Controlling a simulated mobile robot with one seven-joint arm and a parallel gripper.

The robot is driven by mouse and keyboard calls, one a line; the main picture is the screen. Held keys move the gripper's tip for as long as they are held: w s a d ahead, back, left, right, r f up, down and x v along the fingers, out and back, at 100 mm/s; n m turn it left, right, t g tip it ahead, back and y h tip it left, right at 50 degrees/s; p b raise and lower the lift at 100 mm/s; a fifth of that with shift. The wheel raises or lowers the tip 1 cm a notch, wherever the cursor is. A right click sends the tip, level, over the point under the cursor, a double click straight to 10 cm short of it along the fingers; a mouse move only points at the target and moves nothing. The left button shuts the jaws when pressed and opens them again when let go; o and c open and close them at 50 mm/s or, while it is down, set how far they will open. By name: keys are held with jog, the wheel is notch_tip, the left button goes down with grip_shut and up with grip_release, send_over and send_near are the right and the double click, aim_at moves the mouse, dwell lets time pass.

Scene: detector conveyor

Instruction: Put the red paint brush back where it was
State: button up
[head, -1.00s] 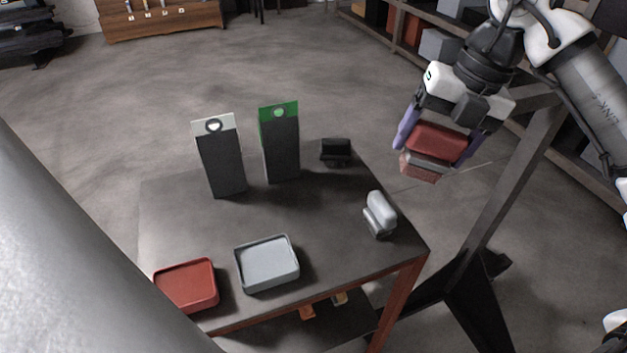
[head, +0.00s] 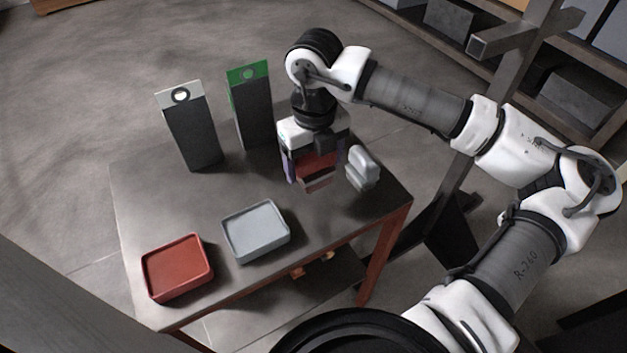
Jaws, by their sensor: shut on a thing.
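The red paint brush (head: 318,164) is a red block with a paler band and reddish bristles at its lower end. My gripper (head: 313,172) is shut on it, one purple finger at each side, with the bristles pointing down. It is over the right part of the dark table, left of a grey brush (head: 361,164) that stands upright near the right edge. I cannot tell whether the red brush touches the tabletop. The small black stand is hidden behind my gripper.
A red tray (head: 151,286) and a grey tray (head: 231,248) lie at the table's front. Two tall dark boards, one white-topped (head: 197,135) and one green-topped (head: 253,110), stand at the back. The tabletop (head: 150,205) is clear between them. A dark metal post (head: 478,140) rises at the right.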

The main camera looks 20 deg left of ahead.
notch_tip(320, 180, down, 8)
jog(key=shift+r+p, duration=0.25)
jog(key=shift+p, duration=0.3)
jog(key=o, duration=0.9)
notch_tip(320, 180, up, 12)
jog(key=shift+r+b, duration=0.1)
jog(key=shift+b, duration=0.9)
